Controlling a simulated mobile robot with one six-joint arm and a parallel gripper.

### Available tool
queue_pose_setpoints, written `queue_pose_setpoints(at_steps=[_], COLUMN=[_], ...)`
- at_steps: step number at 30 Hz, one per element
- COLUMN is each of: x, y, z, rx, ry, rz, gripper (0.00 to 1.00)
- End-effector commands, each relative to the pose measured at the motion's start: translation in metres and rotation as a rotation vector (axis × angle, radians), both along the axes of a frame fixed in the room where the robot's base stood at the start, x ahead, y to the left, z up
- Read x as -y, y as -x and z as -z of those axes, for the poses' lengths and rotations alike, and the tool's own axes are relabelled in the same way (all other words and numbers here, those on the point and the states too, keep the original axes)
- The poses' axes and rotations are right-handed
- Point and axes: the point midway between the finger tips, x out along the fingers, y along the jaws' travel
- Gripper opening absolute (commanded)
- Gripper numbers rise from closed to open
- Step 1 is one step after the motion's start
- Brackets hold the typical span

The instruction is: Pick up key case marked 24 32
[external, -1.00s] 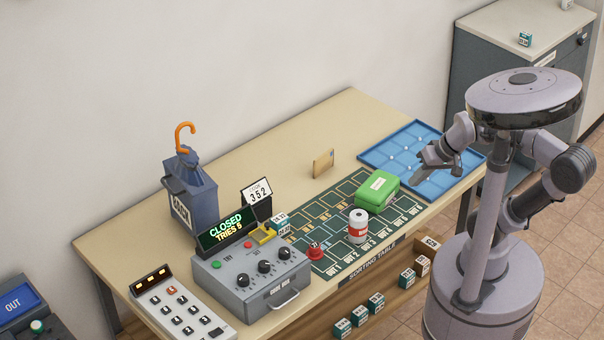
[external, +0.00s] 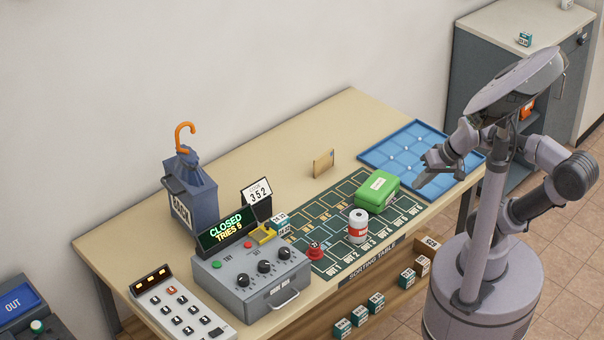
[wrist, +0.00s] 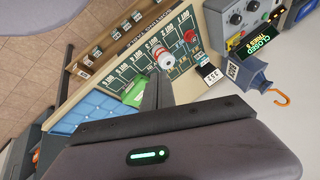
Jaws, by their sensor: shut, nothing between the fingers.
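Several small teal-and-white number cases are in the external view; their digits are too small to read surely, so I cannot tell which is marked 24 32. One case (external: 280,222) stands behind the grey lock box, one case (external: 524,39) is on the grey cabinet, and others sit along the shelf below the table front, such as this case (external: 376,300) and this case (external: 407,279). My gripper (external: 426,172) is shut and empty above the blue tray (external: 375,157). In the wrist view its dark fingers (wrist: 157,88) point toward the table, away from the cases.
A green box (external: 377,191), a red-and-white can (external: 357,226) and a red button (external: 315,251) are on the sorting mat. The back of the table is mostly clear.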

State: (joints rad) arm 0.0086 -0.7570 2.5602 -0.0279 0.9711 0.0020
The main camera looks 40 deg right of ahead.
Motion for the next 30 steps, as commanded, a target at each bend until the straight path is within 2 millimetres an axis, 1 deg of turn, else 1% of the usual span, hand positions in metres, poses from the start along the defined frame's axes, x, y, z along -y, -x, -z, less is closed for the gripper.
queue_pose_setpoints(at_steps=[4,5,6,8,12,14,23,25,26,27,29,30], x=[0.000,0.000,0.000,0.000,0.000,0.000,-0.001,-0.003,-0.006,-0.010,-0.019,-0.026], y=[0.000,0.000,0.000,0.000,0.000,0.000,-0.002,-0.016,-0.027,-0.047,-0.087,-0.118], z=[0.000,0.000,0.000,0.000,0.000,0.000,-0.002,-0.015,-0.023,-0.035,-0.053,-0.060], rx=[0.000,0.000,0.000,0.000,0.000,0.000,-0.005,-0.033,-0.056,-0.094,-0.170,-0.225], ry=[0.000,0.000,0.000,0.000,0.000,0.000,-0.005,-0.035,-0.057,-0.095,-0.164,-0.210], rz=[0.000,0.000,0.000,0.000,0.000,0.000,0.005,0.038,0.064,0.110,0.203,0.273], gripper=[0.00,0.04,0.12,0.24,0.51,0.62,0.62,0.62,0.62,0.62,0.62,0.62])
